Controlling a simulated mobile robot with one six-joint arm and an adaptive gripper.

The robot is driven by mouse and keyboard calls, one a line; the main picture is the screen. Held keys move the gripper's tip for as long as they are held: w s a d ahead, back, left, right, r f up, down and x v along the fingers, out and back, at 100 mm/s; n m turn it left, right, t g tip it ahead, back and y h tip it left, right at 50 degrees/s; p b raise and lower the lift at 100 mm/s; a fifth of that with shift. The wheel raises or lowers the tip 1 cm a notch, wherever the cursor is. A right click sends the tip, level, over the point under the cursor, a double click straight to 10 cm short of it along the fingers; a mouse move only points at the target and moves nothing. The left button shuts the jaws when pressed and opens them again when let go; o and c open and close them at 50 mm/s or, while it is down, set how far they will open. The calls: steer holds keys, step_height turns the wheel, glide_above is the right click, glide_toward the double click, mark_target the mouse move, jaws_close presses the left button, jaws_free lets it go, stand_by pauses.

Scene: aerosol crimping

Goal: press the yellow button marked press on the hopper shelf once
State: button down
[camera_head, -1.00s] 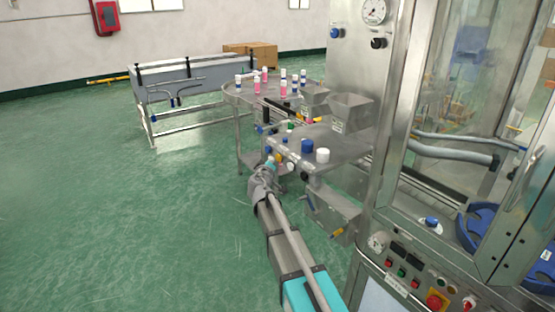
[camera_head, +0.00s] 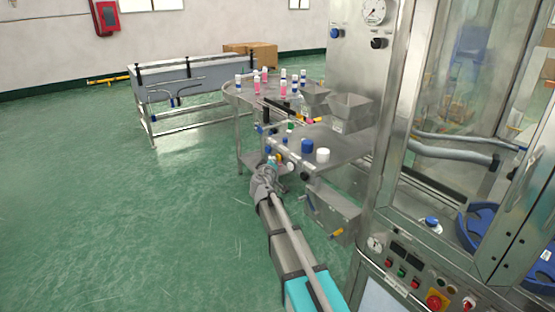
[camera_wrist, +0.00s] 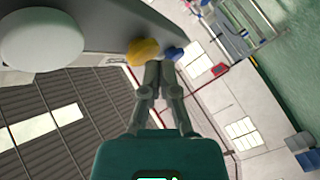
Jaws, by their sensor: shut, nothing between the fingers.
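The yellow button (camera_wrist: 143,51) shows in the wrist view at the edge of the grey shelf, just left of the fingertips. My gripper (camera_wrist: 160,68) is shut and empty, with its tips very close to the button and overlapping its lower right side in the picture. I cannot tell whether they touch. A blue knob (camera_wrist: 173,53) is just to the right of the tips. In the head view my gripper (camera_head: 272,164) is at the front left edge of the hopper shelf (camera_head: 345,145). The button's marking is not readable.
A blue cap (camera_head: 307,146) and a white cap (camera_head: 323,155) stand on the shelf. Metal hoppers (camera_head: 350,112) are behind them. A round table (camera_head: 232,95) with several small bottles is farther back. The glazed machine (camera_head: 465,100) is at right; green floor is clear at left.

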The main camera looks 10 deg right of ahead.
steer(key=shift+w+d, duration=0.25)
steer(key=shift+d, duration=0.25)
stand_by(1.1)
steer(key=shift+s+a, duration=0.45)
steer(key=shift+a, duration=0.5)
stand_by(0.4)
steer(key=shift+s+a, duration=0.35)
steer(key=shift+a, duration=0.4)
steer(key=shift+s+a, duration=0.35)
steer(key=shift+a, duration=0.35)
steer(key=shift+s+a, duration=0.35)
steer(key=shift+a, duration=0.4)
steer(key=shift+d, duration=0.1)
